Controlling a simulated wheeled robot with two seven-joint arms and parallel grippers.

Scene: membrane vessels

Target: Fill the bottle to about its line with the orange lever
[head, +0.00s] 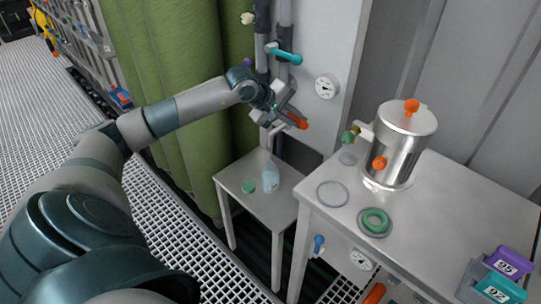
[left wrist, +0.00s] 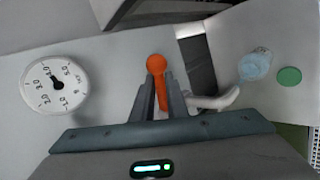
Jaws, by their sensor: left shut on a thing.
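The orange lever (head: 297,120) sticks out from the pipe by the grey panel. My left gripper (head: 283,103) is shut on it; in the left wrist view the orange lever (left wrist: 157,66) stands between the two fingers (left wrist: 159,100), its round knob beyond the tips. The clear, pale blue bottle (head: 270,177) stands upright on the small table, below the bent spout (head: 276,131). The bottle also shows in the left wrist view (left wrist: 255,65). Its line and liquid level are too small to tell. My right gripper is not in view.
A green cap (head: 248,187) lies beside the bottle on the small table (head: 227,178). A teal lever (head: 287,55) and a gauge (head: 327,86) are above. A steel vessel (head: 398,150) stands on the larger table at right. A green curtain (head: 180,130) hangs behind my arm.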

